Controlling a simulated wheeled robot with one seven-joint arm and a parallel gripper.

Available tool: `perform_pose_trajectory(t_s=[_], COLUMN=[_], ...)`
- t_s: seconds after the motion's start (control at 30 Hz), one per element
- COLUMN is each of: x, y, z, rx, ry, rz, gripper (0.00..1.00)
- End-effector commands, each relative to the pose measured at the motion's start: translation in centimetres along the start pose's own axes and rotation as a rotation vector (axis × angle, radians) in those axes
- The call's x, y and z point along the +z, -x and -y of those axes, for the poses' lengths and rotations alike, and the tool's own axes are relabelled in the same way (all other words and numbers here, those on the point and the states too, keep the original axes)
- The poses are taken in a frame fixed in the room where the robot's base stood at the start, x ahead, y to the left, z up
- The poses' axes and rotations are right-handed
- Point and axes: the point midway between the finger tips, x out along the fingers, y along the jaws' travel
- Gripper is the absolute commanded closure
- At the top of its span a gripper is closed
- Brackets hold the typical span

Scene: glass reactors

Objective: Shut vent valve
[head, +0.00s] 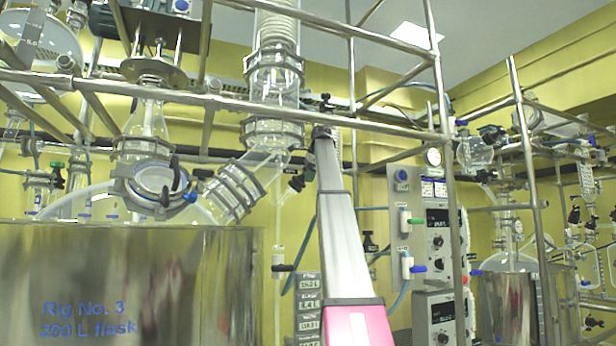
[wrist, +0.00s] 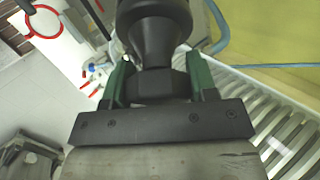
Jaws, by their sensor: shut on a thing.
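My gripper (wrist: 159,82) fills the lower middle of the wrist view, with a green finger on each side of a black knob (wrist: 155,35). The fingers are shut on the knob's faceted lower part, and the knob widens above them. I take this knob to be the vent valve's; no label on it is readable. In the head view my arm reaches up the middle, and my gripper (head: 324,131) is small at its far end, by the glass column and a steel rail. A small dark part (head: 325,103) shows just above it. Whether the valve is open or shut cannot be told.
Steel rails (head: 400,128) cross in front of the glass column (head: 276,80). A large steel vessel (head: 150,280) marked Rig No. 3 stands at left. A control panel (head: 437,230) is right of my arm. White slats (wrist: 285,120) lie behind the gripper in the wrist view.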

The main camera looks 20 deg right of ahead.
Motion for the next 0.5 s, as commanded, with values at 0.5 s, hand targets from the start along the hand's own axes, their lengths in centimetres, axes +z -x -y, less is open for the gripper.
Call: perform_pose_trajectory(t_s=[0.5], x=[0.01], y=[0.04], z=[-0.25], rx=[0.117], ry=[-0.277], rz=[0.0], gripper=[0.71])
